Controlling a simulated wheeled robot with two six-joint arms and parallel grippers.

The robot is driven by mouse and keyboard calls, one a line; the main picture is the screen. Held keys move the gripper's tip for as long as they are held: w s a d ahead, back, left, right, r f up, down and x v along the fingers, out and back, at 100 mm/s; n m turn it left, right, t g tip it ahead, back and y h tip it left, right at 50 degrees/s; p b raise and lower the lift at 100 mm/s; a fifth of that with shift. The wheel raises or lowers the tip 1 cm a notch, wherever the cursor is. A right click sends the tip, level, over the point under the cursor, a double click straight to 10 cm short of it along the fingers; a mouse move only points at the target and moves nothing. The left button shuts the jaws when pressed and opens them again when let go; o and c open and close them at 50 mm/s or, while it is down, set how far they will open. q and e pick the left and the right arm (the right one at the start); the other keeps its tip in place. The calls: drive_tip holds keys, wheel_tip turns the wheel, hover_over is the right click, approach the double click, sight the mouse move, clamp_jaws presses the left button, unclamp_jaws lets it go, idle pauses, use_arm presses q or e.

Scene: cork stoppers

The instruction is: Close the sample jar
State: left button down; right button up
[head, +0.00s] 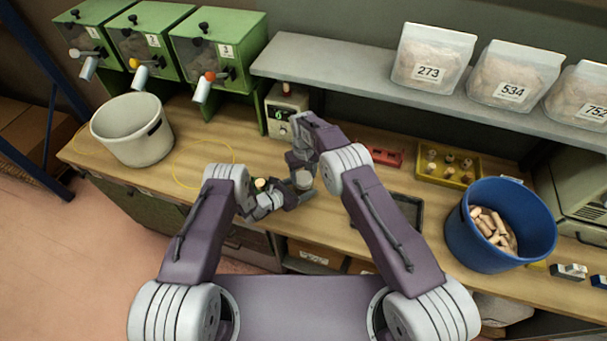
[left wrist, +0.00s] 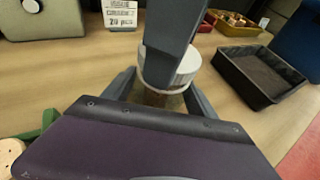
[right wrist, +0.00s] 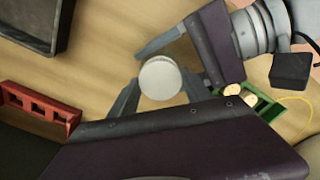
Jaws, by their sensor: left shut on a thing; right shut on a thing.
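The sample jar (left wrist: 156,98) stands over the bench, its brownish body between the fingers of my left gripper (left wrist: 160,92). A round white lid (right wrist: 160,78) is at the jar's top; it also shows in the left wrist view (left wrist: 172,66). My right gripper (right wrist: 158,90) is shut on the lid's sides from above. My left gripper is shut on the jar lower down. In the head view both grippers meet at the lid (head: 303,180). The lid hides the jar's mouth, so I cannot tell whether it is fully seated.
A green tray with corks (right wrist: 250,101) lies close beside my left gripper. A black tray (left wrist: 258,78) and a red rack (right wrist: 40,108) are near. A blue bin of corks (head: 498,240) stands at right, a white bucket (head: 132,135) at left. A shelf (head: 400,92) overhangs the back.

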drive_tip(key=shift+f, duration=0.25)
drive_tip(key=m, duration=0.7)
drive_tip(key=shift+a, duration=0.1)
drive_tip(key=m, duration=1)
drive_tip(key=shift+w+a, duration=0.1)
drive_tip(key=m, duration=0.6)
drive_tip(key=shift+m, duration=0.3)
drive_tip(key=m, duration=0.5)
drive_tip(key=shift+w, duration=0.1)
drive_tip(key=m, duration=0.4)
